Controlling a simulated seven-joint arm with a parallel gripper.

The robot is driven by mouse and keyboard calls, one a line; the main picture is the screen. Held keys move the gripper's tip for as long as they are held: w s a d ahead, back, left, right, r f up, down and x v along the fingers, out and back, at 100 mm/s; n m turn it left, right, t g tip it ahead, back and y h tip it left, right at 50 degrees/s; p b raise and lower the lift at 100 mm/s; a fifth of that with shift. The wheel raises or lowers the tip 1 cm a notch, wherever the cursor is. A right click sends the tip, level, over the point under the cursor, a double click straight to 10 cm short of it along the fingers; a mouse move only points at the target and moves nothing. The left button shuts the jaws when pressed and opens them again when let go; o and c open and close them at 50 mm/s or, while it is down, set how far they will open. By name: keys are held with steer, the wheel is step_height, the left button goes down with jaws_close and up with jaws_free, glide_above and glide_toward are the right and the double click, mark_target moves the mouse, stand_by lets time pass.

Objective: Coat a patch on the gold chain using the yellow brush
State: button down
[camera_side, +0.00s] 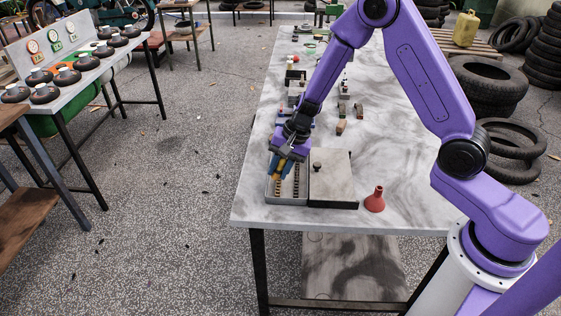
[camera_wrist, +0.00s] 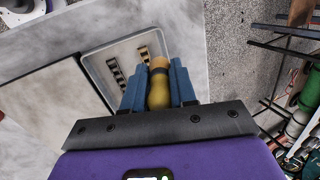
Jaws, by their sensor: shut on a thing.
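My gripper (camera_side: 281,164) is low over the open tray (camera_side: 272,202) near the table's front left, its blue fingers shut on the yellow brush (camera_wrist: 158,88). Two chains lie in the tray, side by side. The gold chain (camera_wrist: 144,54) is right beside the brush in the wrist view and is the left one in the side view (camera_side: 278,188). The darker chain (camera_wrist: 116,72) lies farther from the brush. I cannot tell whether the brush touches the gold chain.
A grey flat lid or plate with a knob (camera_side: 333,185) adjoins the tray on the right in the side view. A red funnel (camera_side: 375,200) stands right of it. Several small parts lie farther back on the marbled table (camera_side: 400,150). Its right side is mostly clear.

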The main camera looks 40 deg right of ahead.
steer(key=shift+f, duration=2.45)
steer(key=shift+w+d+f, duration=0.15)
steer(key=shift+w+d, duration=0.05)
steer(key=shift+w, duration=0.05)
steer(key=shift+w+d, duration=5.4)
steer(key=shift+d, duration=0.05)
steer(key=shift+s+a, duration=5.5)
steer(key=shift+a, duration=0.05)
steer(key=shift+s+a, duration=0.1)
steer(key=shift+r, duration=4)
